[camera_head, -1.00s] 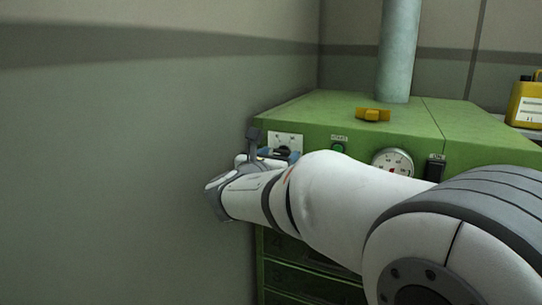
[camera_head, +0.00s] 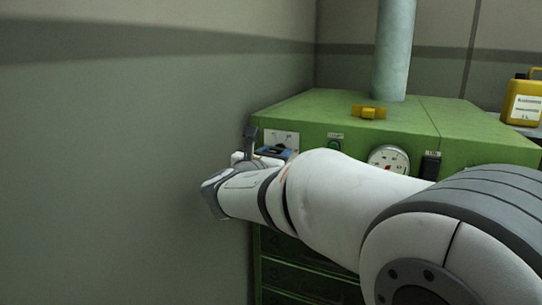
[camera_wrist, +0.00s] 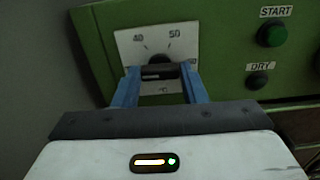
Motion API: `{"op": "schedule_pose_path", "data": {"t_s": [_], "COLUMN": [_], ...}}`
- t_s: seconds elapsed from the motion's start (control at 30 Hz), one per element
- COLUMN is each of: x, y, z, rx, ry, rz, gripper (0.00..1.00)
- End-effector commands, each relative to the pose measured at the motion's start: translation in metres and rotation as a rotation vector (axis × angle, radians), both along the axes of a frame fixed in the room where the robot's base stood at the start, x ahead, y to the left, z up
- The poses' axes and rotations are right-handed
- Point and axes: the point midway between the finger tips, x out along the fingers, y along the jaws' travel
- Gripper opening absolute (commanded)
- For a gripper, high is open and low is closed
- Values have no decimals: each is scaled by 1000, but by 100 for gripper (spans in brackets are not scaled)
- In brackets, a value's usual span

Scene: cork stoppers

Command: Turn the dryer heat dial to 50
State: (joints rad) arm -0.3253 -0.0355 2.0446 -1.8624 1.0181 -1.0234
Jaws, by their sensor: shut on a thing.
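The heat dial is a black knob (camera_wrist: 160,72) on a white plate (camera_wrist: 186,40) at the left of the green dryer's front. The plate shows 40 and 50 above the knob and a partly covered number at its right. My gripper (camera_wrist: 160,71) has its blue fingers on either side of the knob and is shut on it. The knob's bar lies nearly level across the wrist view; I cannot tell where its pointer stands. In the head view, the plate (camera_head: 284,138) shows above my gripper (camera_head: 272,151), and the knob is mostly hidden.
The green dryer (camera_head: 410,125) stands in a corner beside the grey wall (camera_head: 120,150). A START button (camera_wrist: 271,34) and a DRY button (camera_wrist: 257,81) are right of the dial. A round gauge (camera_head: 388,160) is further right. A yellow handle (camera_head: 369,112) and pipe (camera_head: 395,50) are on top.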

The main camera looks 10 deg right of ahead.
Motion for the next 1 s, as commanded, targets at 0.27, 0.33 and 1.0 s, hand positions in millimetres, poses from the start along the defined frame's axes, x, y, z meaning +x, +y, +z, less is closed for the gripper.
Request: {"op": "schedule_pose_path", "data": {"t_s": [0.27, 0.33, 1.0], "x": [1, 1, 0], "y": [0, -1, -2], "z": [-4, -5, -4], "rx": [121, 168, 681], "ry": [-94, -129, -503], "rz": [4, 3, 4], "gripper": [15, 15, 15]}}
